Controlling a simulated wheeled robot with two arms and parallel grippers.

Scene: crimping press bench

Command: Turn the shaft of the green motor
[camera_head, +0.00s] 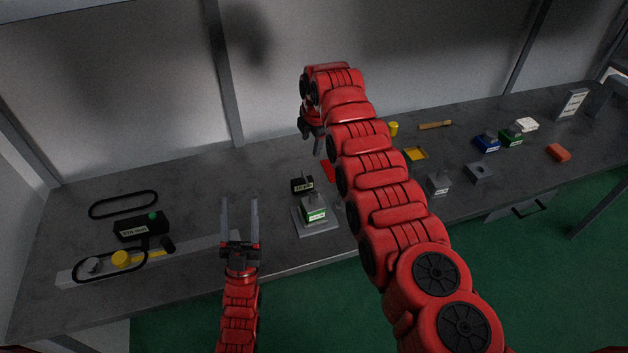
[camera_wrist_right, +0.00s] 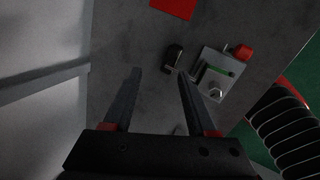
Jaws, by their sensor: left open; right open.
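A motor with a green front and a white label (camera_head: 314,211) stands upright on a grey base plate (camera_head: 329,227) near the front edge of the bench. In the right wrist view a green strip (camera_wrist_right: 219,70) shows on that plate, with a silver round part (camera_wrist_right: 216,94) beside it. My left gripper (camera_head: 240,203) is open and empty, left of the motor and apart from it. My right gripper (camera_head: 318,145) is behind the motor, largely hidden by its own arm in the head view; its spread fingers (camera_wrist_right: 160,75) hold nothing, and the motor lies right of them.
A small black labelled block (camera_head: 302,185) stands just behind the motor. Another green block (camera_head: 510,138) and a blue block (camera_head: 486,143) sit far right. A black box (camera_head: 141,227), belts and yellow parts lie left. My right arm covers part of the middle bench.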

